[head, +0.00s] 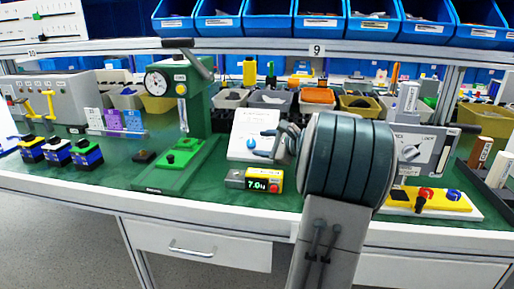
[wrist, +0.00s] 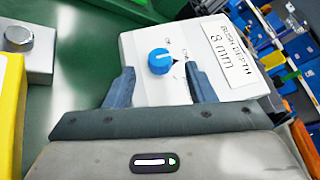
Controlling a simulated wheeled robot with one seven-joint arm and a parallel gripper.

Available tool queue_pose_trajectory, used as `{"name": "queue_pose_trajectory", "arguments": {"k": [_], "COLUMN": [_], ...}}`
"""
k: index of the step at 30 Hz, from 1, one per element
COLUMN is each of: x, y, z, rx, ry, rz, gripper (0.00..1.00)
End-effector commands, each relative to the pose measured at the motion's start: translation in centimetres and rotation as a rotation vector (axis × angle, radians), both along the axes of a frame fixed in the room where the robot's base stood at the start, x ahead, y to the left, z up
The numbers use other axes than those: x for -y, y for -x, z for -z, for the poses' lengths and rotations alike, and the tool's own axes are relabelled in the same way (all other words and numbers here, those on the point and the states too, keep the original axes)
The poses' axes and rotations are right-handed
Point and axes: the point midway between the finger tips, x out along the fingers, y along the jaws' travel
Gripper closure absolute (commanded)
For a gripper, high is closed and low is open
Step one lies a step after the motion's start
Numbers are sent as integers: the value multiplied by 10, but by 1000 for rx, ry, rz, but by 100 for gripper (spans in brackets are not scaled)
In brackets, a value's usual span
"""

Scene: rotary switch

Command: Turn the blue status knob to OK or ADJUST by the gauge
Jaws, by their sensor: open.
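The blue status knob (wrist: 160,61) sits on a white sloped panel (wrist: 142,94), with small blurred markings around it. A dark pointed mark lies at its right side; I cannot read which setting it faces. The knob also shows in the head view (head: 250,143). My gripper (wrist: 158,76) is open, its two blue-grey fingers to either side of the knob and slightly short of it, with no clear contact. A label (wrist: 228,50) on the panel reads "BUSH DEPTH 8 mm". A yellow-and-grey digital gauge (head: 262,181) in front of the panel seems to read 7.0.
A green press (head: 180,165) with a round dial (head: 157,81) stands left of the panel. A grey switch box (head: 412,150) and a yellow button box (head: 440,200) stand to the right. Bins line the back. Some green bench top is clear at the front.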

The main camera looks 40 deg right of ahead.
Motion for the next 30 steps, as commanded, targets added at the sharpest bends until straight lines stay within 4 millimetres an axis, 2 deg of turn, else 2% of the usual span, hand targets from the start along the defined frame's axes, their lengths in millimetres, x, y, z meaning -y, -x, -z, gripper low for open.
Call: {"name": "queue_pose_trajectory", "arguments": {"k": [6,16,17,21,22,30], "x": [-5,-6,-6,-6,-6,-6], "y": [-25,-29,-29,-29,-29,-30], "z": [8,9,9,9,9,7], "rx": [0,-1,-1,-1,0,-8], "ry": [1,1,1,1,2,7], "rz": [-2,-1,-1,-1,-1,-13], "gripper": [50,50,53,92,95,95]}}
